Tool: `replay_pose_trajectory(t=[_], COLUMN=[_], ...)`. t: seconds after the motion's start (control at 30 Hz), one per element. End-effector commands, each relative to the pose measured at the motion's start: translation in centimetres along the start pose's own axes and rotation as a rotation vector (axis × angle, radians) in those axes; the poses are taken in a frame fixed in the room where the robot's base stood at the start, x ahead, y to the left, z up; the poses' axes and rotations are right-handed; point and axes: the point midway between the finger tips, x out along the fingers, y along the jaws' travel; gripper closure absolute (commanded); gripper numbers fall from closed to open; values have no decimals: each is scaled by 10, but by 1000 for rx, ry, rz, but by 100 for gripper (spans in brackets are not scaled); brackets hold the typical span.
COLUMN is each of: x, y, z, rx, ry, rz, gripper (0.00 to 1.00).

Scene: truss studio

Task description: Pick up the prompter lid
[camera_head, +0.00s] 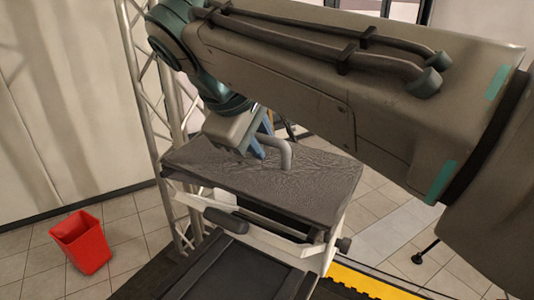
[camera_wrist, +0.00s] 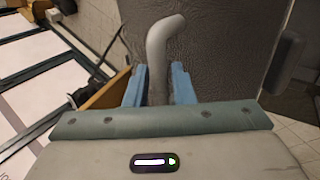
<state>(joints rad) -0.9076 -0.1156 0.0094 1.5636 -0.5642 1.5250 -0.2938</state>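The prompter lid is a dark grey, wrinkle-textured flat panel (camera_head: 315,190) lying on top of a white-sided stand in the head view. A bent grey tube handle (camera_head: 287,157) rises from it. In the wrist view, the lid (camera_wrist: 215,45) fills the upper middle and the handle (camera_wrist: 158,45) runs down between my two blue fingers. My gripper (camera_wrist: 158,84) is close in around the handle, with a finger on each side that appears to press on it. In the head view, my gripper (camera_head: 259,146) is above the lid's back left, and my arm hides part of that area.
A red bin (camera_head: 81,242) stands on the tiled floor at the left. A metal truss (camera_head: 160,110) rises just behind the stand. A dark, flat part (camera_head: 235,270) extends in front below the lid. A yellow-edged mat (camera_head: 365,285) lies at the lower right.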

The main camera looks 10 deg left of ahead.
Motion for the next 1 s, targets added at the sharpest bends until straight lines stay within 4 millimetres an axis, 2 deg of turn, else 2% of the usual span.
replay_pose_trajectory(t=[0.07, 0.13, 0.17, 0.67, 1.0], x=[0, 0, 0, -6, -35], y=[0, 0, 0, 4, 23], z=[0, 0, 0, 0, -1], rx=[0, 0, 0, 2, 3], ry=[0, 0, 0, 2, 3], rz=[0, 0, 0, 1, 1], gripper=[78, 97, 100, 100, 100])
